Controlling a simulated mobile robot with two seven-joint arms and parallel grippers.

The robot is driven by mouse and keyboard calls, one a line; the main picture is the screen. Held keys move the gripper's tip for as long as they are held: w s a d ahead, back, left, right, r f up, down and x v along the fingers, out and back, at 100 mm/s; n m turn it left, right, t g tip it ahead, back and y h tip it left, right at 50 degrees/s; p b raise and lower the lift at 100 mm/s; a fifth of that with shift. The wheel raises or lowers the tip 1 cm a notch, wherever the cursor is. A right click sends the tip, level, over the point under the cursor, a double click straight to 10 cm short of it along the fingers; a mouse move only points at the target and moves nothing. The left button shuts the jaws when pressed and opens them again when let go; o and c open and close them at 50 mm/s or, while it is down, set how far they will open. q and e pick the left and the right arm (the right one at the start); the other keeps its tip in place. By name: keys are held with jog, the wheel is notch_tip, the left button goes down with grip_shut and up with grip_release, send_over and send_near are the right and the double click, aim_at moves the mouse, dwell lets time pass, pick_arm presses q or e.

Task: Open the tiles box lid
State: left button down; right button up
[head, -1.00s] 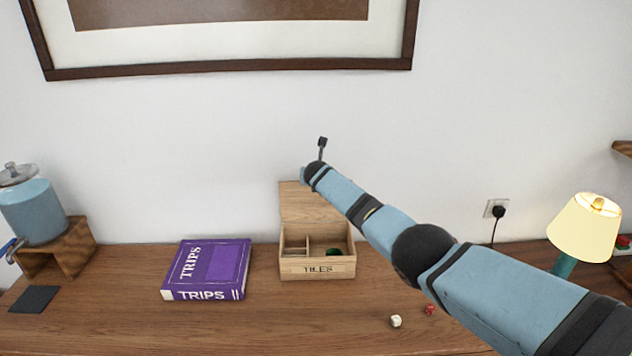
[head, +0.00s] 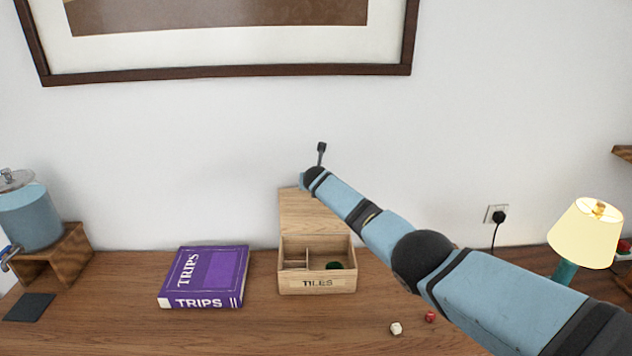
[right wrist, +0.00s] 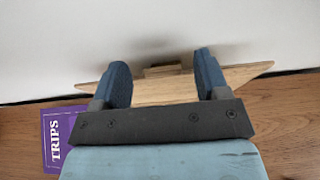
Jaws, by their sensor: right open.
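The wooden tiles box (head: 317,284), marked "TILES", stands on the wooden surface with its compartments showing. A dark green thing lies inside. Its lid (head: 303,213) stands raised at the back, partly hidden by my right arm. In the right wrist view the lid (right wrist: 165,92) lies beyond and between my fingers, with a small wooden tab at its edge. My right gripper (right wrist: 161,62) is open at the lid's edge; whether it touches is not clear. In the head view its fingers are mostly hidden behind the wrist. My left gripper is not in view.
A purple "TRIPS" book (head: 204,277) lies left of the box. A white die (head: 396,328) and a red die (head: 430,316) lie at front right. A lamp (head: 586,232) stands far right, a blue jar (head: 30,215) on a wooden stand far left. The wall is close behind.

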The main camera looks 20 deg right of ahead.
jog(key=p+v, duration=0.2)
jog(key=v, duration=1.1)
jog(key=shift+d+r, duration=0.1)
